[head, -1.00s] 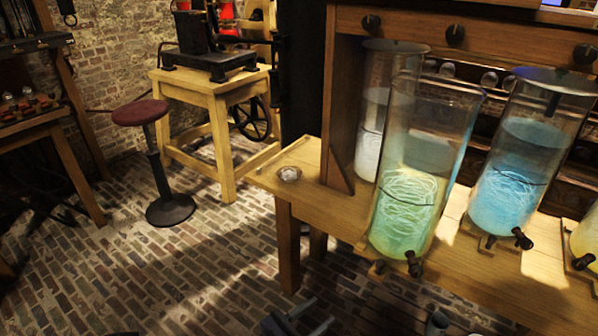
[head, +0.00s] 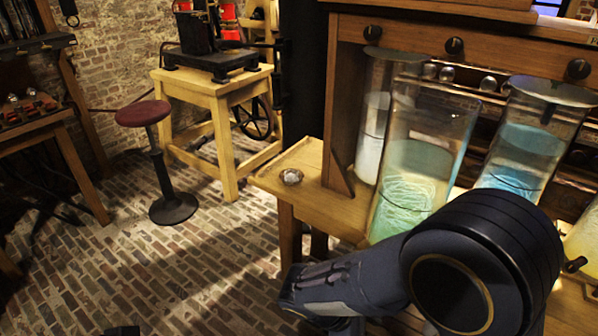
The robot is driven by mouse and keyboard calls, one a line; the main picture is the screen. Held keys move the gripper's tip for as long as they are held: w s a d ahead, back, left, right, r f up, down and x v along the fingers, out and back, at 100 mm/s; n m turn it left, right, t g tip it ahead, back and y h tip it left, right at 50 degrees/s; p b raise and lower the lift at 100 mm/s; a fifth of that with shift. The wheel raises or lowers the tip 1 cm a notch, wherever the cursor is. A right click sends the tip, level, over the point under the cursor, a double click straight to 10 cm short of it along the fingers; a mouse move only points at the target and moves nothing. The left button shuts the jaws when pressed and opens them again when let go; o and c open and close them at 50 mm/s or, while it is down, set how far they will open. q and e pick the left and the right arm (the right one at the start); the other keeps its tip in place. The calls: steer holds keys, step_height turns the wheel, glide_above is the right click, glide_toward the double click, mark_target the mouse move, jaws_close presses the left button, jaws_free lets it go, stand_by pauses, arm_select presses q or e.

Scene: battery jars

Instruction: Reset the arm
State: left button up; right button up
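My arm, probably the right one, fills the lower right of the head view. Its large dark round joint (head: 480,265) and a dark link (head: 345,285) reaching left stand in front of the bench. The fingers of my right gripper do not show. My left gripper does not show either. A small dark shape (head: 122,331) at the bottom edge may be part of my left arm, but it is too cut off to tell.
A wooden bench (head: 305,157) bears glass jars: one with green liquid (head: 408,190), one with blue (head: 525,160), partly hidden by my arm. A red-topped stool (head: 143,114) and a wooden stand (head: 215,90) are at left. Brick floor (head: 200,270) is open at lower left.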

arm_select(q)
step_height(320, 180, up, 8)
steer(key=p, duration=0.7)
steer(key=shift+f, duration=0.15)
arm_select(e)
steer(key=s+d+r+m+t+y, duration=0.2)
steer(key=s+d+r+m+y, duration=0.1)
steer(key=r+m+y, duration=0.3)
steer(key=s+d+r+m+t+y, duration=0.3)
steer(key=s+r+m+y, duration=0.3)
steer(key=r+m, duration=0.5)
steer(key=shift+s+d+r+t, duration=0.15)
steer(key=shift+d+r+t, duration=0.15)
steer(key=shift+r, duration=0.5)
